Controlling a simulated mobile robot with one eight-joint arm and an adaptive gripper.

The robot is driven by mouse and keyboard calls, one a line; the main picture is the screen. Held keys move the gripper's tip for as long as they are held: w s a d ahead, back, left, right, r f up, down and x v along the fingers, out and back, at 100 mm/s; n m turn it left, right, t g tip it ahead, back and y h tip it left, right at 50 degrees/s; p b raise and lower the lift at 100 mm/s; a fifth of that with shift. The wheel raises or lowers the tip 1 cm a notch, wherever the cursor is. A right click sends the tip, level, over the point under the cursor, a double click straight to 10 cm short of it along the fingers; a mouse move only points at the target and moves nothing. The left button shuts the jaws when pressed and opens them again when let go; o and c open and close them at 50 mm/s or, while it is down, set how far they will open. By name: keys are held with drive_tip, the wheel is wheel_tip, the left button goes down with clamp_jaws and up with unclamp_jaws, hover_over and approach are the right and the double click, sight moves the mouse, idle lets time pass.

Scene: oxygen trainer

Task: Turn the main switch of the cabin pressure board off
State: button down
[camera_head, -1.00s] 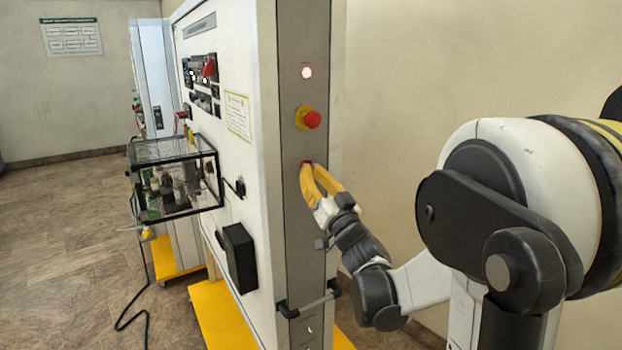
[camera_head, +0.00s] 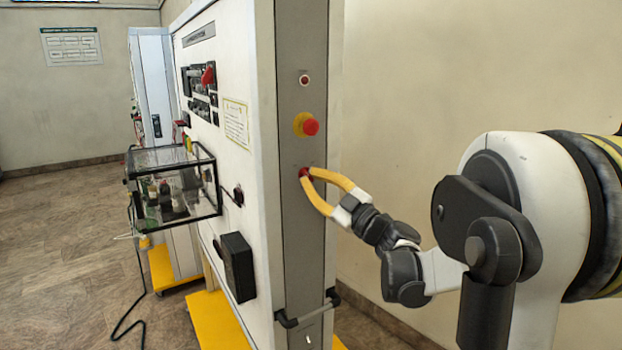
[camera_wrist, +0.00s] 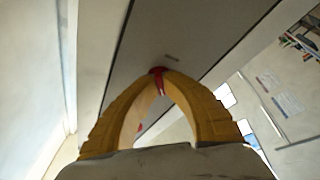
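The main switch (camera_head: 305,174) is a small red knob on the grey end strip of the cabin pressure board (camera_head: 262,120), below the red emergency button. My gripper (camera_head: 308,173) has its two yellow fingertips at the knob, one on each side, and looks shut on it. In the wrist view the yellow fingers (camera_wrist: 160,72) arch together around the red knob (camera_wrist: 158,78), with only a narrow red part showing between them. The fingers hide much of the knob, so its pointer position cannot be read. The indicator lamp (camera_head: 304,80) at the top of the strip is dark red, unlit.
A red mushroom button (camera_head: 311,127) on a yellow base sits just above my gripper. A glass case (camera_head: 172,180) and a black box (camera_head: 237,265) project from the board's front. The wall is to the right.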

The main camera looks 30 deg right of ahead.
drive_tip(key=shift+n+g+y, duration=0.3)
drive_tip(key=shift+n, duration=0.8)
drive_tip(key=c, duration=1.6)
unclamp_jaws()
drive_tip(key=shift+o, duration=0.2)
drive_tip(key=v, duration=1.2)
drive_tip(key=shift+w+r, duration=0.1)
drive_tip(key=shift+r, duration=0.1)
